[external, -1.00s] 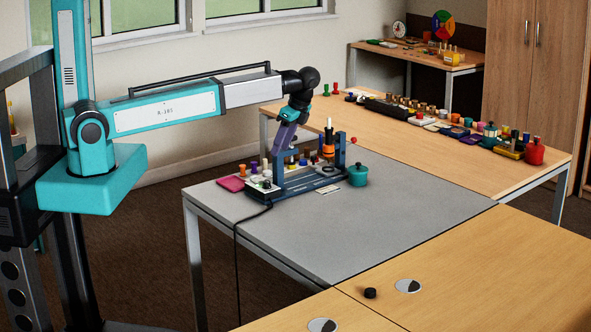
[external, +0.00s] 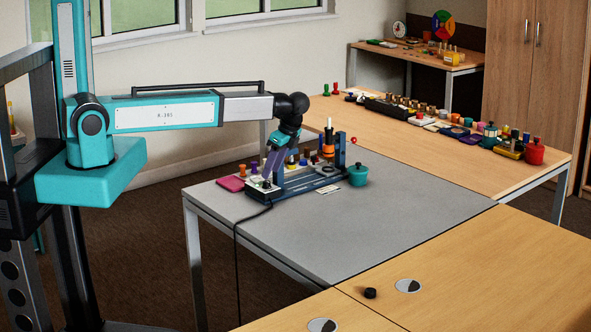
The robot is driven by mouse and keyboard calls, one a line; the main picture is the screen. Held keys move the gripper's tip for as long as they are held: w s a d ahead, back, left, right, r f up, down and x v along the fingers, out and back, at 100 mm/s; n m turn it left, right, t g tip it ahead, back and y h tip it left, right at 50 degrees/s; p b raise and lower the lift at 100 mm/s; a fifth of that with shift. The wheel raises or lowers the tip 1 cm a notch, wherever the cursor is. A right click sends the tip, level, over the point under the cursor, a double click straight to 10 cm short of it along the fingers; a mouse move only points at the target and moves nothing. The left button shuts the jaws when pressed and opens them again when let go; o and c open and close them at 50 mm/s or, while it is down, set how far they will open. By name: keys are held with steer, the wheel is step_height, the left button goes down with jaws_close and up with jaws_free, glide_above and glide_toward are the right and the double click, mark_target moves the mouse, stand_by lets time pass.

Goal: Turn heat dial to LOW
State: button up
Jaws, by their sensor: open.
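A small white-topped control box (external: 253,190) sits at the left end of a dark blue bench rig (external: 312,186) on the grey table. A black cable runs from it over the table edge. Small knobs show on its top, but the heat dial and its setting are too small to make out. My gripper (external: 267,177) is open and points down at the box's top, very close to it. It hides part of the box, and I cannot tell whether it touches a knob.
An orange-and-black upright tool (external: 328,148) stands in the rig. A teal pot (external: 358,176) is at its right and a magenta pad (external: 231,184) at its left. Several small coloured pieces stand behind. The grey table's front (external: 330,235) is clear.

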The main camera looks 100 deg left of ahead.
mark_target(268, 182)
steer(key=shift+p+x, duration=0.5)
steer(key=shift+x, duration=1.75)
steer(key=c, duration=1)
